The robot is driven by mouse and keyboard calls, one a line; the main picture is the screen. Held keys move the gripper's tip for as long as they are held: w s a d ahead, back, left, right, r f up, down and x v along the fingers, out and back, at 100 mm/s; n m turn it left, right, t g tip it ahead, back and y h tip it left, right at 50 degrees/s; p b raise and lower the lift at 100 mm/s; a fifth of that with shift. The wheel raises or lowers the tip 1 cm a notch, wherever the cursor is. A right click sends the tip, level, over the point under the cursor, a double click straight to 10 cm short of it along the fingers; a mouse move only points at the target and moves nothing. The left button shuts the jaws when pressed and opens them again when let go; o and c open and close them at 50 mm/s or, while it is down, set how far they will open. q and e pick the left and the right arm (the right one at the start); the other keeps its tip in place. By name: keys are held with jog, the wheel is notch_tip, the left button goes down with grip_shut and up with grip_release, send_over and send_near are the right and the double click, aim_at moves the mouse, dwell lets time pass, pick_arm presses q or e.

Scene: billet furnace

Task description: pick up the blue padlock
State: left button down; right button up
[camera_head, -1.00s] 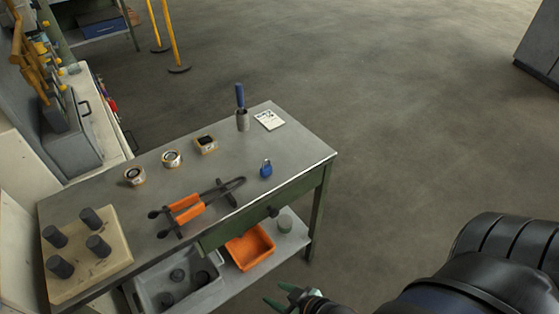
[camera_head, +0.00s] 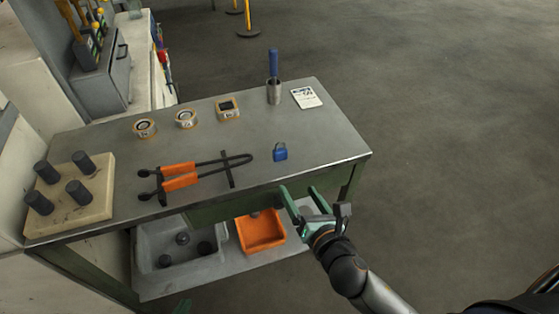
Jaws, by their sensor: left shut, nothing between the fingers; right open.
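The blue padlock (camera_head: 280,152) lies on the grey tabletop (camera_head: 310,135) near its front edge, right of the orange-handled tongs. My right gripper (camera_head: 300,192) is open and empty, with green fingers. It appears in front of the table's front edge, below the padlock in the picture and apart from it.
Tongs (camera_head: 200,174) lie left of the padlock. Behind are a blue-handled tool in a cup (camera_head: 274,92), a white card (camera_head: 306,97) and three small round-topped or square boxes (camera_head: 185,118). A pegged block (camera_head: 75,200) stands left. An orange bin (camera_head: 262,232) sits on the lower shelf.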

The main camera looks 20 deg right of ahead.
aim_at(281, 154)
jog(key=w+n, duration=0.1)
jog(key=w, duration=0.3)
jog(key=w+n+b, duration=0.1)
jog(key=w+n, duration=0.1)
jog(key=w, duration=0.3)
jog(key=w+n+t, duration=0.1)
jog(key=w, duration=0.3)
jog(key=shift+w+a+r, duration=0.15)
jog(key=shift+w+a, duration=0.1)
jog(key=shift+a, duration=0.05)
jog(key=shift+c, duration=0.2)
grip_shut()
